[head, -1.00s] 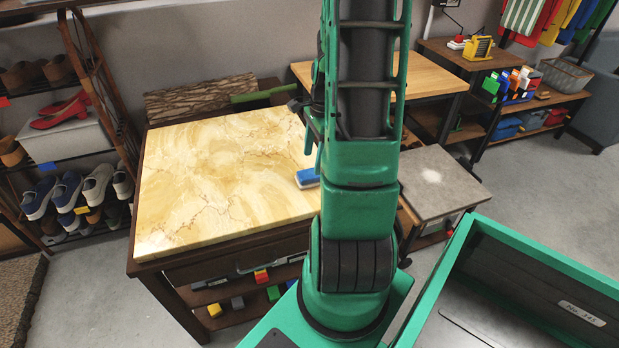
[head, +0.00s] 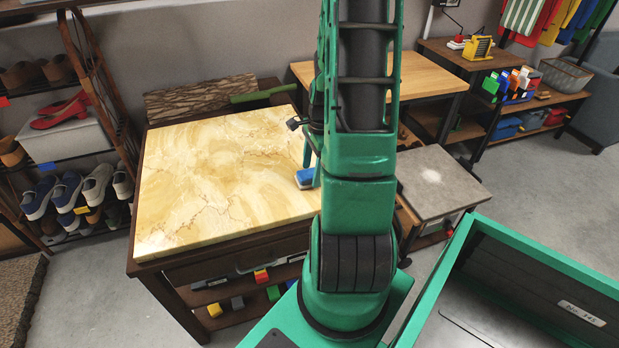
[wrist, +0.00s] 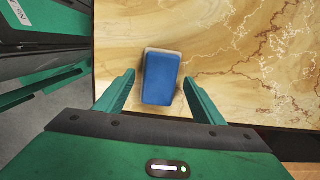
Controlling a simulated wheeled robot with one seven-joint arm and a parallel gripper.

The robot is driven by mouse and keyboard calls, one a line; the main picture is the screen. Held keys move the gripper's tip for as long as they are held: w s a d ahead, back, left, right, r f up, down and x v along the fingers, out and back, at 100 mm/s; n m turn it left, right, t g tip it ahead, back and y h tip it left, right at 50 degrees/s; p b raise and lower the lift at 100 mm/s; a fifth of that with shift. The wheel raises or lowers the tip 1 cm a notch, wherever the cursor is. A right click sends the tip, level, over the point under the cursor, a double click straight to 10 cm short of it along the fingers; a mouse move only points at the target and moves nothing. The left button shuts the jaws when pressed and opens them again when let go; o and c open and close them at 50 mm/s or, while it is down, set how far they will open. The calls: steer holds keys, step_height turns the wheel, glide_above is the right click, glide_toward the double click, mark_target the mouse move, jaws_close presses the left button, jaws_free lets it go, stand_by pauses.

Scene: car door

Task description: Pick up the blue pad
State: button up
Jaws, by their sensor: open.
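The blue pad (wrist: 161,79) lies on the yellow marble tabletop (head: 215,175), with a pale layer showing at its edges. In the head view the blue pad (head: 305,178) sits near the right side of the top, partly hidden by my arm. My gripper (wrist: 160,92) is open in the wrist view. Its two green fingers stand to the left and right of the pad's near end, apart from it. In the head view a finger of my gripper (head: 308,153) shows just above the pad; the rest is hidden behind my arm.
Shoe racks (head: 70,180) stand left of the table. A grey-topped low table (head: 440,180) and a wooden table (head: 430,78) stand to the right and behind. The marble top left of the pad is clear.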

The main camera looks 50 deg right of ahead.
mark_target(312, 172)
steer(key=shift+f, duration=0.2)
stand_by(0.3)
steer(key=c, duration=1.1)
step_height(312, 172, up, 5)
steer(key=a+r, duration=0.2)
steer(key=a, duration=0.2)
steer(key=a+r, duration=0.2)
steer(key=a, duration=0.1)
steer(key=a+r, duration=0.2)
steer(key=a, duration=0.2)
steer(key=shift+a+r, duration=0.3)
steer(key=shift+a, duration=0.05)
